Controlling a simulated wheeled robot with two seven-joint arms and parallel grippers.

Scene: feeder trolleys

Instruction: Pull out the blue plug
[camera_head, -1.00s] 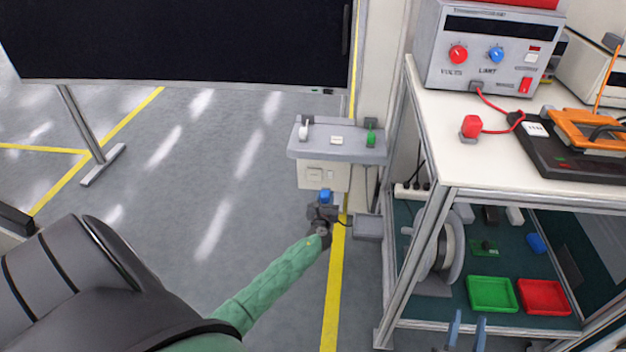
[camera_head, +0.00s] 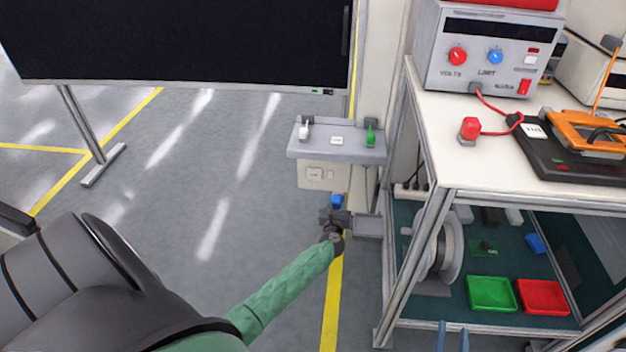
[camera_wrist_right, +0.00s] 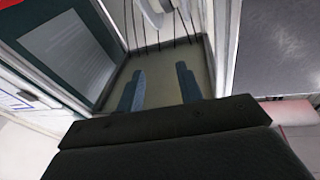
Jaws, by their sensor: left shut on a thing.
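The blue plug (camera_head: 337,201) is at the tip of my left gripper (camera_head: 336,212), which is shut on it. It shows just below the lower right corner of a pale socket box (camera_head: 313,175) under a grey shelf. From this angle I cannot tell whether the plug still touches the box. My right gripper (camera_head: 453,338) shows only as two blue fingertips at the bottom edge of the head view. In the right wrist view its two fingers (camera_wrist_right: 160,85) stand apart with nothing between them.
The grey shelf (camera_head: 340,152) holds a white and a green plug-like piece. A grey box (camera_head: 368,227) is close right of my left gripper. The trolley (camera_head: 440,188) stands to the right, with a green tray (camera_head: 492,293) and red tray (camera_head: 543,297) below.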

